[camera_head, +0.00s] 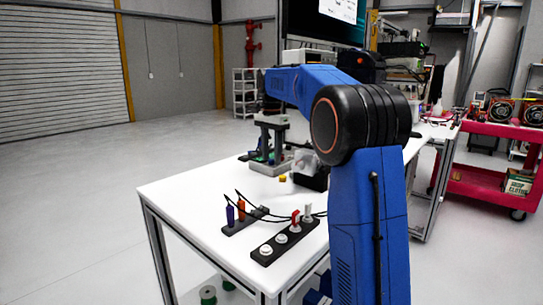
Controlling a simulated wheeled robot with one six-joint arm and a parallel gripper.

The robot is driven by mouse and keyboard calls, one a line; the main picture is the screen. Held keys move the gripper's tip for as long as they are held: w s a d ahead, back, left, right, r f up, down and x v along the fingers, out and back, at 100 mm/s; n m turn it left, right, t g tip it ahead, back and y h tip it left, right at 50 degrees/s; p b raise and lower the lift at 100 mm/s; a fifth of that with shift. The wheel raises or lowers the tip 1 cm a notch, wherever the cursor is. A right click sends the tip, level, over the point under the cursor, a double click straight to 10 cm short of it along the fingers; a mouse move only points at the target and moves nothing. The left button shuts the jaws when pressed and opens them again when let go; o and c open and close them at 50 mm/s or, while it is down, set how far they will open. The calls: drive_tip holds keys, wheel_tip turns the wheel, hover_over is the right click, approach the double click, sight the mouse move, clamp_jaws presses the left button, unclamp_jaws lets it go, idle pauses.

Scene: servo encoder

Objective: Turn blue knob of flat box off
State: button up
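A flat dark box (262,253) lies near the front edge of the white table, with several white round knobs and one red part (295,218) along it. Behind it to the left is a second low dark base (238,226) with an upright blue-purple piece (230,213) and an upright orange piece (241,208). The blue-purple piece is the only blue part I see on either box; I cannot tell whether it is a knob or how it is set. My blue arm rises at the right and reaches away over the table.
The white table (180,195) has clear room at its left. A red cart (480,185) stands at the right. Thin dark cables lie by the boxes.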

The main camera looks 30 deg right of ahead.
drive_tip(key=shift+f, duration=0.1)
clamp_jaws()
drive_tip(key=shift+n, duration=0.4)
drive_tip(key=n, duration=0.4)
drive_tip(key=shift+n, duration=0.4)
drive_tip(key=n, duration=0.5)
drive_tip(key=shift+n, duration=0.7)
unclamp_jaws()
